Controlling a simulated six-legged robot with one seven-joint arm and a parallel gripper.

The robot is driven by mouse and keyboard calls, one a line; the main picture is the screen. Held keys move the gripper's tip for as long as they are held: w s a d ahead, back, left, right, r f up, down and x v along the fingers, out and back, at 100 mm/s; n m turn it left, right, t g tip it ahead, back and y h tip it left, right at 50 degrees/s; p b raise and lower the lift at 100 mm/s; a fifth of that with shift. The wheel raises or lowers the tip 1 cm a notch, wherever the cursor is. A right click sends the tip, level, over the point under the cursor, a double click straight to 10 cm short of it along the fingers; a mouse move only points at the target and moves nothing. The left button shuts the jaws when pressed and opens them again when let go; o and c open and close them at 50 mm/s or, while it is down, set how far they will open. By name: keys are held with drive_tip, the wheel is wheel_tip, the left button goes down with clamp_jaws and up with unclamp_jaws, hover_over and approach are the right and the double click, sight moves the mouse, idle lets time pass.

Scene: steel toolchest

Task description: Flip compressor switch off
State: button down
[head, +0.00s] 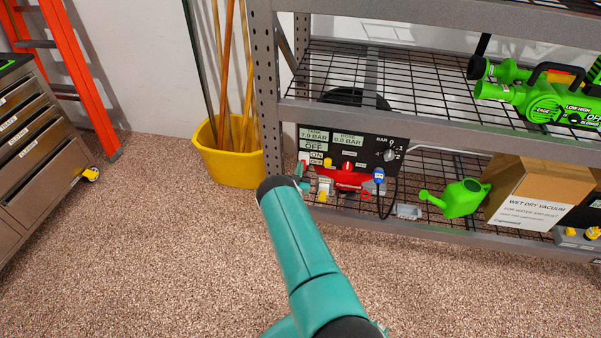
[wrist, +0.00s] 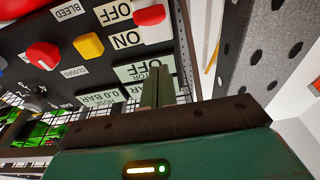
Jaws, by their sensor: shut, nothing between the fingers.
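The compressor panel (head: 372,150) is black and stands on the lower shelf. Its small displays include a motor display reading OFF (head: 312,146). In the wrist view, turned upside down, a red and white switch (wrist: 152,18) sits beside the ON label (wrist: 127,38) and the OFF label (wrist: 118,12). Its red part is beside OFF and its white part is nearer ON. My gripper (wrist: 156,80) is shut and empty in front of the displays, apart from the switch in the picture. Its fingers hide part of a display. My arm hides much of the gripper in the head view.
A yellow knob (wrist: 88,46) and a red knob (wrist: 43,55) are beside the switch. The perforated shelf post (head: 267,75) is close on the panel's left. A yellow bucket (head: 228,165) with poles stands left of it. A green watering can (head: 462,198) is to the right.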

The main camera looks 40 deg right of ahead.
drive_tip(key=s+a+f, duration=0.4)
drive_tip(key=a+f, duration=0.1)
drive_tip(key=f, duration=0.1)
drive_tip(key=shift+s+a+f, duration=0.2)
drive_tip(key=shift+a+f, duration=0.2)
idle(0.3)
